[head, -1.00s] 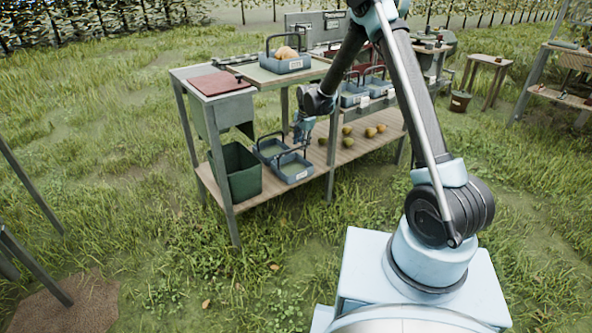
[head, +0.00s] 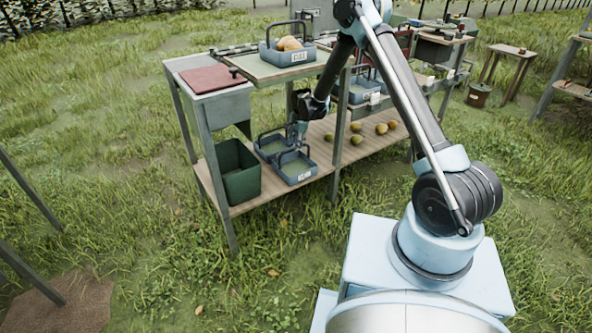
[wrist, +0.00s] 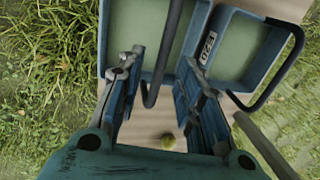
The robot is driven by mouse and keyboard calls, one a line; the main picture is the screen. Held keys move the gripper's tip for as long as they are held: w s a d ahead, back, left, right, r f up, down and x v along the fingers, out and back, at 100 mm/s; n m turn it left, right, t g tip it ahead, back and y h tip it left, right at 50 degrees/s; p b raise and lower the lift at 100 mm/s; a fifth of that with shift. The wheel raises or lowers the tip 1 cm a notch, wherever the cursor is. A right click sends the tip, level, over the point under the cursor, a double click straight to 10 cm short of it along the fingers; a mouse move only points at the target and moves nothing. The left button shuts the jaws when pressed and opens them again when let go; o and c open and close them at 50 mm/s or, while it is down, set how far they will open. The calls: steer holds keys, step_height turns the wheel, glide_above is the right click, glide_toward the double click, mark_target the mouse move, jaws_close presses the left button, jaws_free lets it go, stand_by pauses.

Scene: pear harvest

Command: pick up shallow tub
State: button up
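Two blue-grey shallow tubs with dark hoop handles sit side by side on the lower shelf, the rear tub (head: 262,152) and the front, labelled tub (head: 297,182). In the wrist view one tub (wrist: 120,45) is at left and the labelled tub (wrist: 262,48) at right. My gripper (head: 301,128) is low over the tubs, partly hidden by my own arm. In the wrist view my gripper (wrist: 160,72) has its fingers apart. A dark handle bar (wrist: 163,60) runs between them, apparently the left tub's. I cannot tell if either finger touches it.
A green bin (head: 240,180) stands left of the tubs. Several loose pears (head: 381,129) lie to the right on the lower shelf (head: 345,152). A tub with pears (head: 290,52) stands on the tabletop above. A table leg (head: 339,150) rises close to the tubs' right.

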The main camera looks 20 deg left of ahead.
steer(key=shift+w+a+f, duration=0.15)
steer(key=shift+f, duration=0.7)
steer(key=shift+w+a+f, duration=0.1)
steer(key=shift+a+f, duration=0.1)
steer(key=shift+f, duration=0.7)
steer(key=shift+w+a+f, duration=0.15)
steer(key=shift+f, duration=0.7)
steer(key=shift+c, duration=0.6)
jaws_close()
